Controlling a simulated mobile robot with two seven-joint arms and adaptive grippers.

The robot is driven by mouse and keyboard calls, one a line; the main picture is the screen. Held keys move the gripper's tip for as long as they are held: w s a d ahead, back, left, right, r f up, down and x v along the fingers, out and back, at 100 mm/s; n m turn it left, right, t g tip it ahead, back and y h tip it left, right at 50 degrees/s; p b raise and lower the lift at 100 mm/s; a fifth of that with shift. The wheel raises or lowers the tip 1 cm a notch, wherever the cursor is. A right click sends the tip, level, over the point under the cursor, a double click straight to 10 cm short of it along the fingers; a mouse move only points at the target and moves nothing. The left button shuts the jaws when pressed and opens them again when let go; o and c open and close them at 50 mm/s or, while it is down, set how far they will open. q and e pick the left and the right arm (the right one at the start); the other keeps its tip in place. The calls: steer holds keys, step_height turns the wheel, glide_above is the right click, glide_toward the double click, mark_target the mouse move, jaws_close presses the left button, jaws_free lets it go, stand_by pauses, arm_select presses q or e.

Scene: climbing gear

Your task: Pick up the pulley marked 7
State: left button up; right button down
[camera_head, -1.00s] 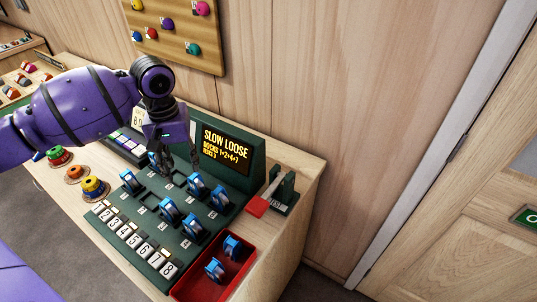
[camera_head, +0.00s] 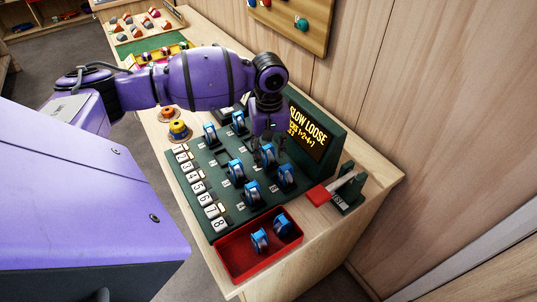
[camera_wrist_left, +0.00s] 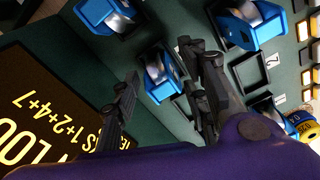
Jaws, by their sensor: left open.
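The green board (camera_head: 222,212) carries several blue pulleys in docks. My left gripper (camera_head: 266,152) is over the board, by the pulley (camera_head: 269,157) close to the display. In the left wrist view its open fingers (camera_wrist_left: 165,92) point down on either side of that blue pulley (camera_wrist_left: 160,74); I cannot tell whether they touch it. Other pulleys stand near it, one at the front right (camera_head: 286,178) and one to the left (camera_head: 236,171). I cannot read a 7 on any pulley. The display (camera_head: 308,128) reads "SLOW LOOSE" and "1+2+4+7". My right gripper is not in view.
A red tray (camera_head: 232,261) with two blue pulleys (camera_head: 259,241) stands at the board's near end. A red-handled device (camera_head: 320,195) stands right of it. Numbered keys (camera_head: 197,188) line the board's left edge. A yellow-and-blue spool (camera_head: 178,130) stands beyond them. Neighbouring pulleys are close to my fingers.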

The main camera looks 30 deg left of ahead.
arm_select(q)
steer(key=shift+f, duration=0.7)
steer(key=shift+c, duration=0.5)
steer(key=shift+r, duration=0.1)
jaws_close()
